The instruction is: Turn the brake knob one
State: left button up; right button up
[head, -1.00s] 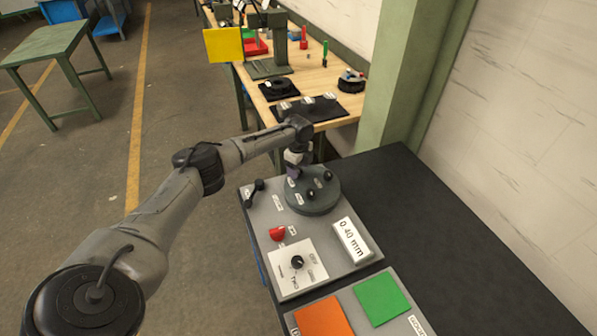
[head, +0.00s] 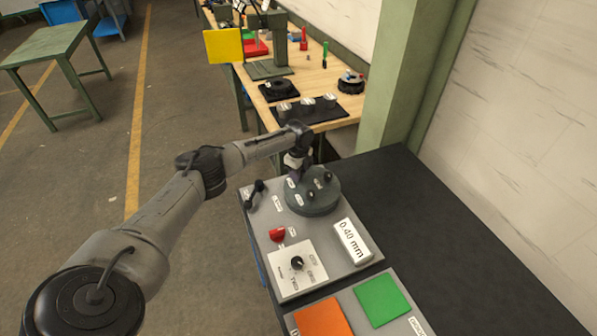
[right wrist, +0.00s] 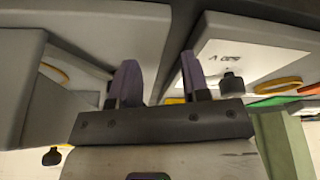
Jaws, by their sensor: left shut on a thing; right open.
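A round grey-green drum (head: 316,200) stands on the far end of the grey panel (head: 262,222). On its top are small black knobs, one (head: 328,175) at the back right and one (head: 311,193) nearer the front, with small white labels whose text I cannot read. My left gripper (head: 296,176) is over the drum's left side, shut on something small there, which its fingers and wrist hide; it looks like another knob. My right gripper (right wrist: 155,82) is open and empty in the right wrist view, its purple fingers apart.
The panel also carries a black lever (head: 254,192), a red knob (head: 277,234), a black selector dial (head: 297,263) on a white plate and a "0.40 mm" display (head: 352,241). Green (head: 382,299) and orange (head: 322,316) pads lie nearer. The dark bench top right of the panel is clear.

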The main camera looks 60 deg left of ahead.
pick_arm(q)
jog(key=shift+c, duration=0.7)
jog(key=shift+r+n+p, duration=0.2)
jog(key=shift+n+p, duration=1.3)
jog(key=shift+p, duration=0.05)
pick_arm(e)
jog(key=shift+d+r, duration=0.15)
jog(key=shift+r, duration=1.35)
pick_arm(q)
jog(key=n+p, duration=0.2)
jog(key=n, duration=0.1)
pick_arm(e)
notch_tip(320, 180, up, 2)
jog(key=shift+r, duration=0.15)
pick_arm(q)
jog(key=shift+f+n+p, duration=0.1)
jog(key=shift+n+p, duration=0.35)
jog(key=shift+n, duration=0.45)
pick_arm(e)
jog(key=shift+r, duration=0.35)
pick_arm(q)
jog(key=o, duration=0.9)
